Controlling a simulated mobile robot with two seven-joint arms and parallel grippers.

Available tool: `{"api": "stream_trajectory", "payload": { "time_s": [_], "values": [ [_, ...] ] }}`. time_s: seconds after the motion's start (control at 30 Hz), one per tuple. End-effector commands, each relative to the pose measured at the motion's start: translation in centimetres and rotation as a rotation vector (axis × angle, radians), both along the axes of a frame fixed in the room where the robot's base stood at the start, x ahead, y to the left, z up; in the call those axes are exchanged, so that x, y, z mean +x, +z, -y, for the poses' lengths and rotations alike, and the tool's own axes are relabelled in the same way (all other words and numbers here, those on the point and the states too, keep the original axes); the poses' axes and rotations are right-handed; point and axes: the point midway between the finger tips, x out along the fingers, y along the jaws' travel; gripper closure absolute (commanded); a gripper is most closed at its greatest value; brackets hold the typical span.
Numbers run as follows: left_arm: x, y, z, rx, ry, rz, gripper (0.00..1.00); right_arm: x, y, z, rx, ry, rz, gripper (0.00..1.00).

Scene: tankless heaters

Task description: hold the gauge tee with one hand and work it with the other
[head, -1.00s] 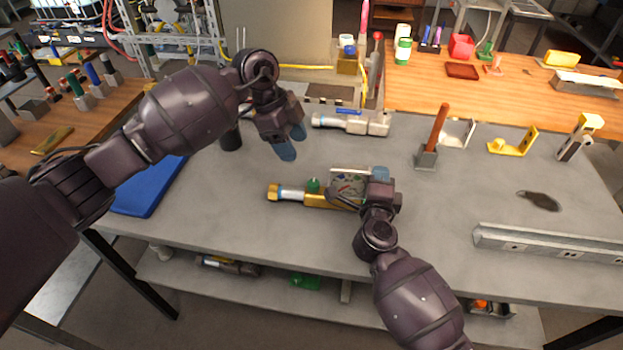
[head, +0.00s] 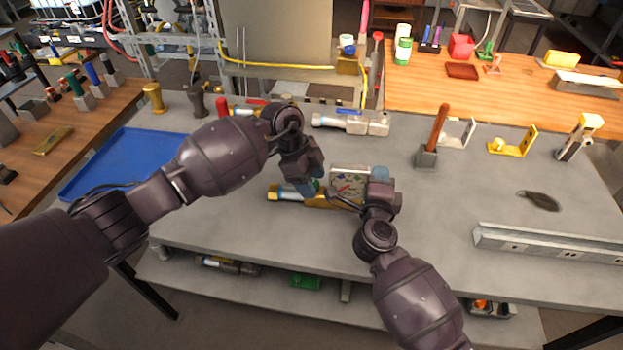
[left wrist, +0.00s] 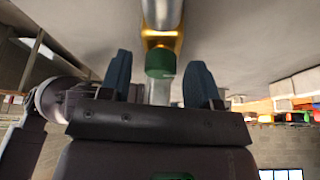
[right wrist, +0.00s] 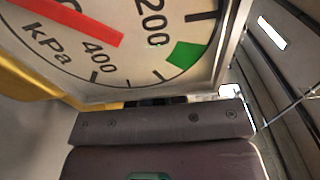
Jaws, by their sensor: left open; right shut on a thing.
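The gauge tee (head: 275,192) is a brass and silver fitting with a square dial gauge (head: 350,182) and a green knob. It is at the front middle of the grey bench. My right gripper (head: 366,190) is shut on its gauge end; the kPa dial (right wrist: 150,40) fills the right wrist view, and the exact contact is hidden. My left gripper (head: 308,188) is open over the tee's middle. In the left wrist view the green knob (left wrist: 160,63) lies between the two blue fingertips, with gaps visible on both sides. In the head view the left fingers mostly hide the knob.
A similar silver fitting (head: 350,122) lies behind the tee. A blue tray (head: 110,165) is at the left. A wooden-handled tool (head: 437,135) and a grey rail (head: 550,243) are to the right. The bench between tee and rail is mostly clear.

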Motion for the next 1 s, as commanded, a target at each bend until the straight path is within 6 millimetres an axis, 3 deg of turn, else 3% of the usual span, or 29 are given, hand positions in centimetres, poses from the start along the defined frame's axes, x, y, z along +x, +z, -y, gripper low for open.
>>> {"api": "stream_trajectory", "payload": {
  "time_s": [0.13, 0.43, 0.77, 1.0],
  "values": [
    [0.0, 0.01, 0.0, 0.0, 0.0, 0.0, 0.46, -0.01, -0.02, -0.01, 0.0, 0.0, -0.001, 1.0],
    [0.0, 0.04, -0.01, 0.0, 0.0, 0.0, 0.92, -0.01, -0.02, -0.01, 0.0, 0.0, -0.001, 1.0],
    [0.09, 0.1, 0.01, 0.003, -0.053, 0.002, 0.93, -0.01, -0.02, -0.01, 0.0, 0.0, -0.001, 1.0],
    [0.2, 0.11, 0.01, 0.003, -0.203, 0.002, 0.93, -0.01, -0.02, -0.01, 0.0, 0.0, 0.0, 1.0]
  ]
}}
